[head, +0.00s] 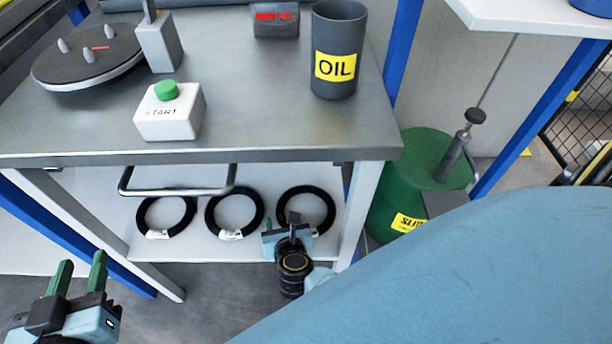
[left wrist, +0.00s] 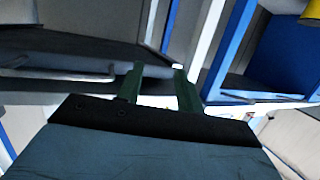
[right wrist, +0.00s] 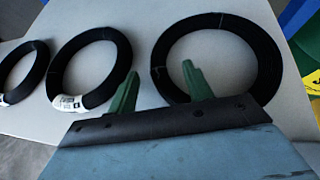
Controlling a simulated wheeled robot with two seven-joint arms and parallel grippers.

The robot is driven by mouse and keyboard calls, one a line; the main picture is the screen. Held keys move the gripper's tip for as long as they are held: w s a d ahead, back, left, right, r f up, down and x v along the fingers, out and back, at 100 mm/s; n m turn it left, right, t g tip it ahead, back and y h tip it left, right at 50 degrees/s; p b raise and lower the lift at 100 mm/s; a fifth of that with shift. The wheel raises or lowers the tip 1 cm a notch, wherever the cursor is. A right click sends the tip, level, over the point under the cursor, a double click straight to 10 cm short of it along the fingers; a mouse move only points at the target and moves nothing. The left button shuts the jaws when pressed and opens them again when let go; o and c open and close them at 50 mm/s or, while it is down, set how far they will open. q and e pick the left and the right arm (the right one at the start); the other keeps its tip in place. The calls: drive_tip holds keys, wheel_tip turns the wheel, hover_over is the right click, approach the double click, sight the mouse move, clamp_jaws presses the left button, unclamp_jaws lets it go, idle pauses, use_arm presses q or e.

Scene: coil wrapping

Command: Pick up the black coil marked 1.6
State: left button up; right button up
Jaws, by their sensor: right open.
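Three black coils lie in a row on the shelf under the table: a left coil (head: 140,219), a middle coil (head: 262,212) and a right coil (head: 333,211). The left and middle coils carry white tags, too small to read; no readable 1.6 shows. My right gripper (head: 281,222) is open and empty at the near left side of the right coil and partly hides it. In the right wrist view, its fingers (right wrist: 160,82) overlap the right coil's (right wrist: 270,55) near edge; contact cannot be told. The middle coil (right wrist: 125,65) is beside them. My left gripper (head: 80,264) is open and empty, left of the table.
A metal handle bar (head: 178,191) juts from the table's front above the left and middle coils. Table legs (head: 361,210) flank the shelf (head: 200,250). A green drum (head: 425,160) stands at right. The tabletop holds a START button box (head: 168,120) and an OIL container (head: 338,35).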

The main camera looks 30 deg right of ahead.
use_arm(q)
drive_tip(key=shift+w+d+r+t+h, duration=0.15)
drive_tip(key=shift+r+t, duration=0.2)
drive_tip(key=shift+r, duration=0.25)
drive_tip(key=shift+w+d+r+t+h, duration=0.15)
drive_tip(key=shift+r+t, duration=0.2)
drive_tip(key=shift+r, duration=0.25)
use_arm(e)
drive_tip(key=shift+w+d+f, duration=0.2)
drive_tip(key=shift+w+f, duration=0.1)
drive_tip(key=shift+w, duration=0.25)
clamp_jaws()
